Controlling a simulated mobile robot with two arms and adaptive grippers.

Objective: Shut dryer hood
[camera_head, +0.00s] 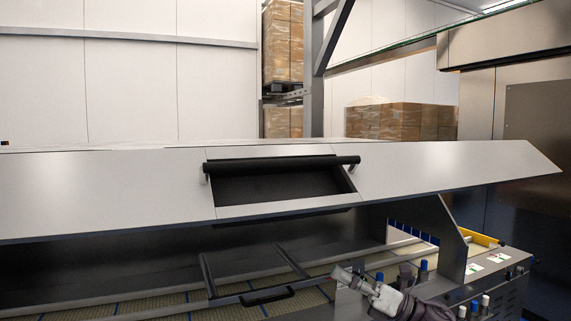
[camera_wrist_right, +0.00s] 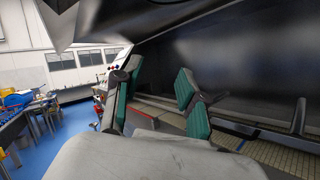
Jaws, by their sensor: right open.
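The dryer hood (camera_head: 430,173) is a long pale metal cover, raised above the dryer bed. A black bar handle (camera_head: 282,164) runs across a dark recess in the middle of its front. My right gripper (camera_head: 350,280) is low at the right of the head view, below the hood's front edge and apart from the handle. In the right wrist view its two green-padded fingers (camera_wrist_right: 158,100) are spread with nothing between them. The dark underside of the hood (camera_wrist_right: 240,60) fills the upper right there. My left gripper is not in view.
The dryer bed (camera_head: 160,304) with a mesh belt lies under the hood, with a dark frame and handle (camera_head: 267,296) over it. A control panel (camera_head: 490,264) is at the right. Stacked cartons (camera_head: 405,120) stand behind.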

